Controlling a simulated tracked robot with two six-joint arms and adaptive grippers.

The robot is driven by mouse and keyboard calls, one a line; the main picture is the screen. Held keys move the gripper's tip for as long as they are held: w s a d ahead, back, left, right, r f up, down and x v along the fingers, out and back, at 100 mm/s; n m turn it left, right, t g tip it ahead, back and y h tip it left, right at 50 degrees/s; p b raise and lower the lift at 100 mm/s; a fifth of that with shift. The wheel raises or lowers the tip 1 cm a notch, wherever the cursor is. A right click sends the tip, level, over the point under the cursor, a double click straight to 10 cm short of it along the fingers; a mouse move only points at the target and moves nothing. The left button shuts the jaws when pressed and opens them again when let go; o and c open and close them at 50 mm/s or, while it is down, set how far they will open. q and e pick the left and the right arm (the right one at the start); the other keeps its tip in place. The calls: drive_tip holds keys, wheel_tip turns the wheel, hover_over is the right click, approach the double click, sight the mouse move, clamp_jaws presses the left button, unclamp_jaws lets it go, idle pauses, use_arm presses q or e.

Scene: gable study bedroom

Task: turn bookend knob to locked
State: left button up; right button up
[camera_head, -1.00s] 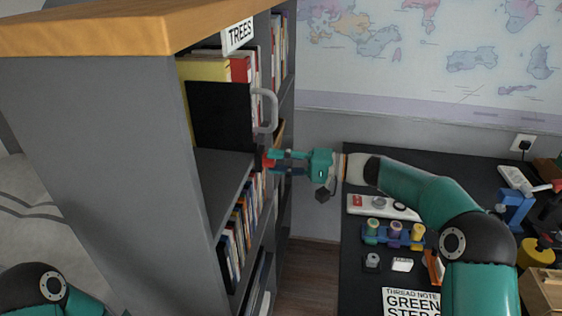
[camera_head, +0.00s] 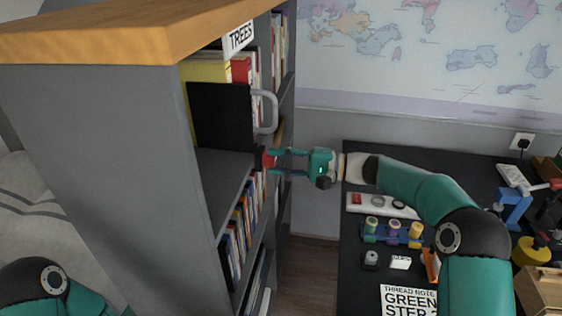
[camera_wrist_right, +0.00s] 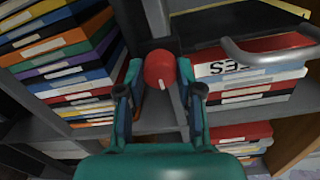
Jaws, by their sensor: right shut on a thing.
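The red round knob (camera_head: 267,161) is at the shelf front, below the black bookend panel (camera_head: 221,116) with its grey loop handle (camera_head: 266,112). In the right wrist view the knob (camera_wrist_right: 160,68) has a white line on its lower part. My right gripper (camera_head: 271,161) reaches in from the right and is shut on the knob, one finger on each side. It also shows in the right wrist view (camera_wrist_right: 161,82). The lock markings cannot be made out. My left gripper is out of view.
The grey bookshelf (camera_head: 105,150) holds rows of books above and below the knob. The shelf board (camera_head: 220,180) in front of the bookend is bare. A dark desk (camera_head: 352,255) with spools, a white strip and a note stands on the right.

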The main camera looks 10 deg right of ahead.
drive_tip(key=o, duration=1.2)
drive_tip(key=shift+a+f, duration=0.15)
drive_tip(key=shift+f, duration=0.05)
drive_tip(key=shift+c, duration=0.2)
drive_tip(key=shift+r, duration=0.1)
drive_tip(key=shift+d, duration=0.2)
drive_tip(key=shift+d, duration=0.3)
drive_tip(key=v, duration=1.1)
drive_tip(key=shift+s, duration=0.1)
